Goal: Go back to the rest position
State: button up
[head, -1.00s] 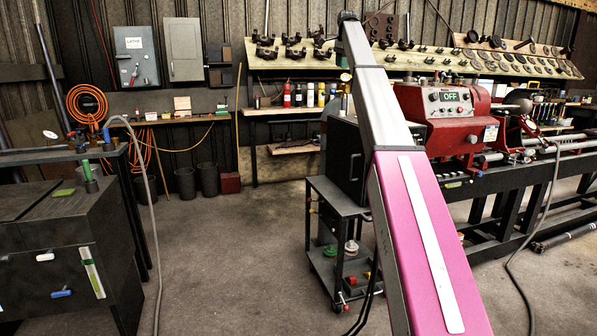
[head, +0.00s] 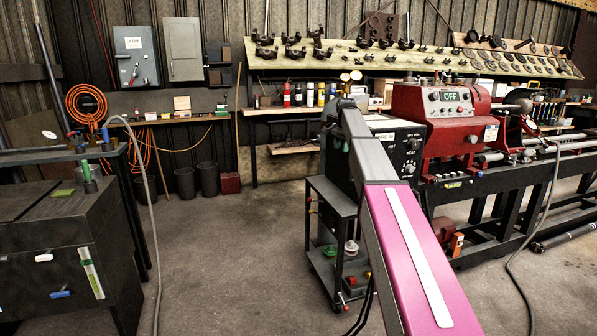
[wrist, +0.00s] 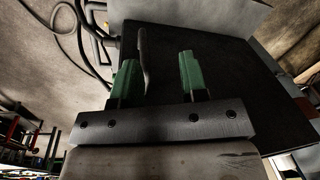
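My gripper (wrist: 158,78) shows in the wrist view with its two green fingers spread well apart. It is open, and I see nothing held between the fingers. A dark curved bar shows behind the gap, and a large dark panel (wrist: 215,95) lies beyond the fingers. In the head view my arm rises from the bottom right to an elbow in front of the black machine box (head: 400,150). The gripper itself is hidden in the head view.
The red lathe (head: 455,140) with its "OFF" display stands at right on a dark frame. A black cart (head: 335,215) stands beside my arm. A dark cabinet (head: 60,250) stands at left. The concrete floor between cabinet and cart is clear.

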jog(key=s+f+n, duration=0.2)
jog(key=s+f, duration=0.8)
jog(key=f, duration=0.3)
jog(key=s+f+n, duration=0.3)
jog(key=s+f, duration=0.7)
jog(key=f, duration=0.3)
jog(key=s+f+n, duration=0.1)
jog(key=s+f, duration=0.3)
jog(key=s, duration=0.4)
jog(key=s+f+n+g, duration=0.1)
jog(key=s+f+n, duration=0.1)
jog(key=s+f, duration=0.3)
jog(key=s+f+n, duration=0.1)
jog(key=s+f, duration=0.4)
jog(key=s, duration=0.6)
jog(key=shift+s+n+g, duration=0.3)
jog(key=shift+s+n, duration=0.05)
jog(key=shift+n, duration=0.05)
